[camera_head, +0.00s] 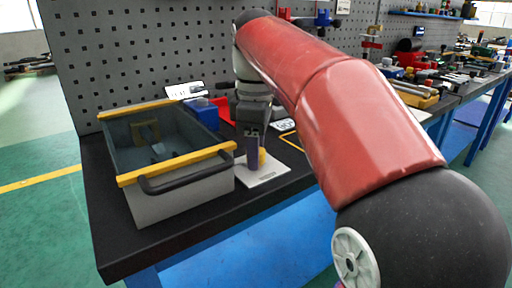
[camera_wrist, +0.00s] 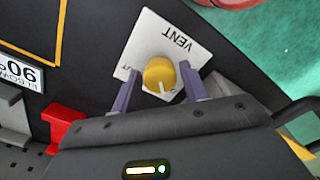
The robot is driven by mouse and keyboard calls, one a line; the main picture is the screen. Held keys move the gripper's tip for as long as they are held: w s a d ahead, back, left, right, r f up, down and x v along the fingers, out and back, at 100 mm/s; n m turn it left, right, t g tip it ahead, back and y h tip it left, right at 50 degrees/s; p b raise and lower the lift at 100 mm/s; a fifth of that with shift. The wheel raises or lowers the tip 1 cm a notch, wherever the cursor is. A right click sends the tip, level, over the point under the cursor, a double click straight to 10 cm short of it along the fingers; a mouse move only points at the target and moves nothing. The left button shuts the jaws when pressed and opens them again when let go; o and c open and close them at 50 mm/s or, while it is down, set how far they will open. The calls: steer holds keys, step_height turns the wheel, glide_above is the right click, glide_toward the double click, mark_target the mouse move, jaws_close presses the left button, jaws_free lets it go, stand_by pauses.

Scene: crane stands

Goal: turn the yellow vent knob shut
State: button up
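The yellow vent knob (camera_wrist: 159,73) is round and sits on a white plate (camera_wrist: 145,38) marked VENT. A white mark on the knob points toward my gripper's body in the wrist view. Part of another label at the plate's left is hidden by a finger. My gripper (camera_wrist: 158,82) is open, with one purple finger on each side of the knob and a small gap showing on both sides. In the head view the knob (camera_head: 262,157) is partly hidden behind my gripper (camera_head: 254,160), which points down over the plate (camera_head: 268,178).
A grey bin (camera_head: 190,200) with yellow edges and a black handle stands close to the left of my gripper. A blue box (camera_head: 203,112) and a red bin (camera_wrist: 64,124) are behind. A perforated panel (camera_head: 140,50) backs the black bench.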

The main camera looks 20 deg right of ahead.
steer(key=c, duration=0.7)
steer(key=shift+o, duration=0.2)
steer(key=shift+m, duration=0.3)
steer(key=m, duration=0.3)
steer(key=shift+m, duration=0.3)
steer(key=m, duration=0.4)
steer(key=shift+m, duration=0.3)
steer(key=m, duration=0.3)
steer(key=shift+m, duration=2.2)
